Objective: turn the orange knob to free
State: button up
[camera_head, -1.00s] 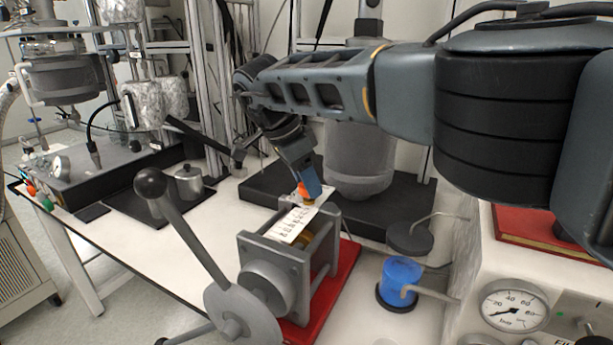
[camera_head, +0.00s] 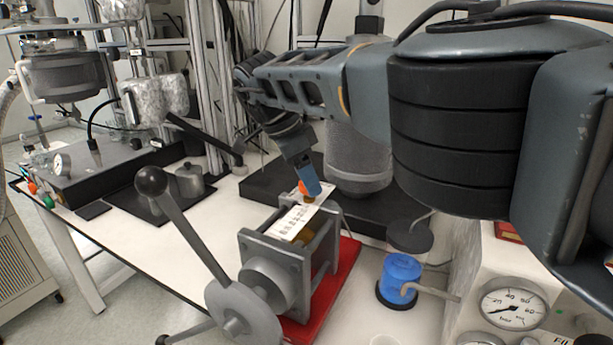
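The orange knob (camera_head: 303,186) shows as a small orange patch at the far end of the labelled plate (camera_head: 297,222) on a grey framed device. My gripper (camera_head: 308,188) comes down from above, its blue finger right at the knob and hiding part of it. The second finger is not clearly seen, so I cannot tell whether the gripper is closed on the knob or only beside it. The plate carries dark markings too small to read.
The device has a long lever with a black ball (camera_head: 151,181) in front and stands on a red base (camera_head: 335,285). A blue cylinder (camera_head: 400,270) stands to its right, beside a pressure gauge panel (camera_head: 513,304).

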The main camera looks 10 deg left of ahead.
jog(key=o, duration=0.3)
jog(key=b+v, duration=0.1)
jog(key=v, duration=0.6)
jog(key=shift+r, duration=0.3)
jog(key=shift+s+a, duration=0.1)
jog(key=shift+a, duration=0.05)
